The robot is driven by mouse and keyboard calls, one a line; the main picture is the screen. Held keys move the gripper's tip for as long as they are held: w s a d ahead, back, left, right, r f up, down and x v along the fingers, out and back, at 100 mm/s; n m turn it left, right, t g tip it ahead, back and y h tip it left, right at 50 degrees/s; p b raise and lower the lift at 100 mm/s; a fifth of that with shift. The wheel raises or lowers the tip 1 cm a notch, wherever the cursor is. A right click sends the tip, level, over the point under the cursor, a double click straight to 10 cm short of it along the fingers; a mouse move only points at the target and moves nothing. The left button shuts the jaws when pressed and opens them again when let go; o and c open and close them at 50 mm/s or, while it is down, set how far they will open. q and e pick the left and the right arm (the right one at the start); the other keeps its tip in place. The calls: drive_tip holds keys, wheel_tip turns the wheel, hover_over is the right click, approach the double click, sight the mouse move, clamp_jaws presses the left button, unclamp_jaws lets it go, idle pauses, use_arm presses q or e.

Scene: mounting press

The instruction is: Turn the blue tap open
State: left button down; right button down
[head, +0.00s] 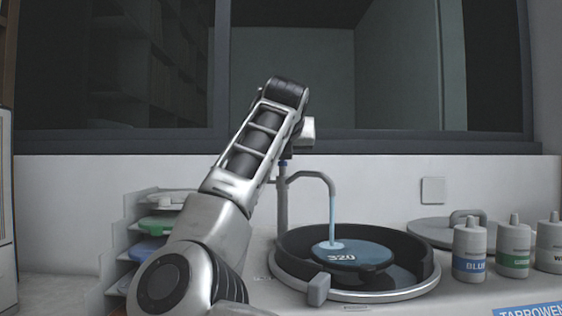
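The tap is a grey gooseneck pipe (318,174) standing behind a round black basin (414,256). A pale blue stream of water (332,216) falls from its spout onto a blue disc marked 320 (357,257). A small bluish part, perhaps the tap's handle (284,163), shows at the top of the upright pipe, mostly hidden. My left arm reaches up from the lower left, and my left gripper (286,156) is at or just in front of this part. It is mostly hidden by the wrist, so contact and finger opening cannot be told. My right gripper is out of view.
Bottles labelled blue (469,253) and green (513,249), and another bottle (549,246), stand at the right. A grey lid (440,232) lies behind them. A rack of coloured discs (128,244) stands at the left, partly behind my arm. A window ledge runs behind.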

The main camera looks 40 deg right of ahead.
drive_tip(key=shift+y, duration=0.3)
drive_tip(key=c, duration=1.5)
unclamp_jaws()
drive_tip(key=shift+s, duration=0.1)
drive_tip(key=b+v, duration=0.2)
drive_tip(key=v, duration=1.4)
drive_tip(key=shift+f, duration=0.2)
